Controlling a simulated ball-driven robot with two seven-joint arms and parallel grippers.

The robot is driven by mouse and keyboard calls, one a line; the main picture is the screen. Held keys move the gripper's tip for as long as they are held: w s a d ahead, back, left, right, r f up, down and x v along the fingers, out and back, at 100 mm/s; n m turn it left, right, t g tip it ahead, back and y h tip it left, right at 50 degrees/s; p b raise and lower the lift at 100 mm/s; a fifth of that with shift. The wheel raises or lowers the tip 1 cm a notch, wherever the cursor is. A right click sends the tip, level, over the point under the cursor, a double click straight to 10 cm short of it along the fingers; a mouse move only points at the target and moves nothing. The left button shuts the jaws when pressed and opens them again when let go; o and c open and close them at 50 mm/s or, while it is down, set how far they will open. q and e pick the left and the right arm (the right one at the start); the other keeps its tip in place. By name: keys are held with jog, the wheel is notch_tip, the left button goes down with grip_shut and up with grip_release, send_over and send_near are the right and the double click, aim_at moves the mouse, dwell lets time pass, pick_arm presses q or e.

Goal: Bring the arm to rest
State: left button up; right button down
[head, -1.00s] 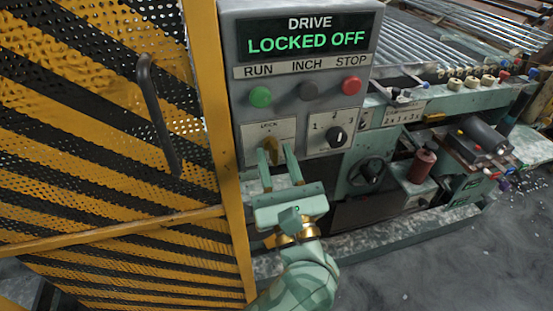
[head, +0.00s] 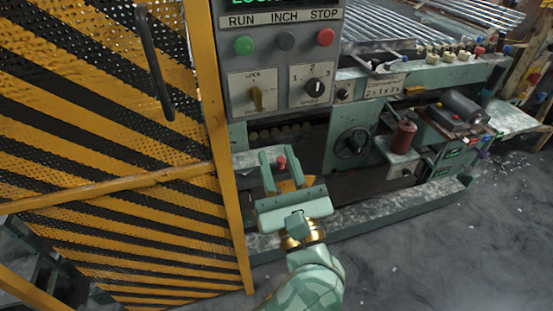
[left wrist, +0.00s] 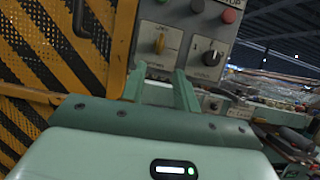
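My left gripper (head: 279,153) is open and empty, in front of the machine and below the control box (head: 268,122). Its two fingers point up and away, apart from the yellow lock knob (head: 256,98). The knob stands upright on its plate. In the left wrist view the open fingers (left wrist: 158,82) show below the same knob (left wrist: 160,43), with nothing between them. The drive display (head: 270,3) is cut off at the top; only the lower part of green letters shows. My right gripper is not in view.
A yellow-and-black mesh guard (head: 110,150) with a black handle (head: 153,60) stands close on the left. The selector dial (head: 313,87), a handwheel (head: 352,143) and a red cylinder (head: 403,138) are to the right. Open grey floor (head: 430,260) lies at the lower right.

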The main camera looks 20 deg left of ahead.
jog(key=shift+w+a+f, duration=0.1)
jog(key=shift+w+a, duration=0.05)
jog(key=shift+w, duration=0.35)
